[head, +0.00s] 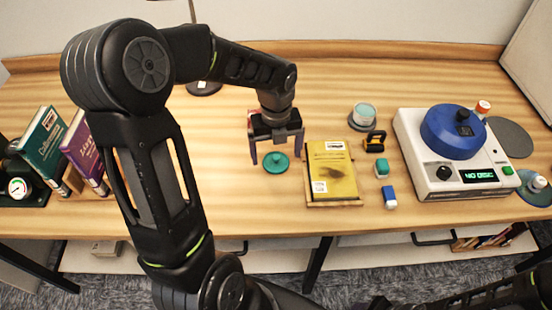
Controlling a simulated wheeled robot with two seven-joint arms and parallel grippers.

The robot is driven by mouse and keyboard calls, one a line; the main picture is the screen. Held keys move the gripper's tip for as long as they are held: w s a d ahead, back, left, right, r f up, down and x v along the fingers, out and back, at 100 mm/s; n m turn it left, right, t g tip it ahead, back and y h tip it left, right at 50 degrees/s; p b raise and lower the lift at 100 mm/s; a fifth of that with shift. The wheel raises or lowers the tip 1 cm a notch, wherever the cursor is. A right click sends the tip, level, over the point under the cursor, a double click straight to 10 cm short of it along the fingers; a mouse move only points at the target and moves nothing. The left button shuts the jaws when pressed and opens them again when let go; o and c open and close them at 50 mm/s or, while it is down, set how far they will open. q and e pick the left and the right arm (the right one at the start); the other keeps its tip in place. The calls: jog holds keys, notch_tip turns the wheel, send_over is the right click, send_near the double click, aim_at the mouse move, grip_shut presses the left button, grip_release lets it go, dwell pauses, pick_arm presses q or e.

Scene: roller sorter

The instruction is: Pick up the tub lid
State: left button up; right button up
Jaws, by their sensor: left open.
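The tub lid appears to be the small round teal lid (276,162) with a raised knob, lying flat on the wooden table near the middle. My left gripper (277,152) is open and points down over it. One finger is on each side of the lid in the picture, with visible gaps. I cannot tell the exact height of the fingertips above the table. A dark arm part of mine shows at the lower right, but I do not make out my right gripper.
A yellow book (332,170) on a wooden stand is close right of the lid. Beyond are a small round tub (363,115), a yellow-black item (375,141), small blocks (390,197) and a white machine (444,177) with a blue top. Books (44,143) stand far left.

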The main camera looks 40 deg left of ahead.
aim_at(276, 157)
pick_arm(q)
jog(key=shift+f, duration=0.9)
jog(key=c, duration=1.4)
notch_tip(276, 157, up, 10)
jog(key=shift+b, duration=0.4)
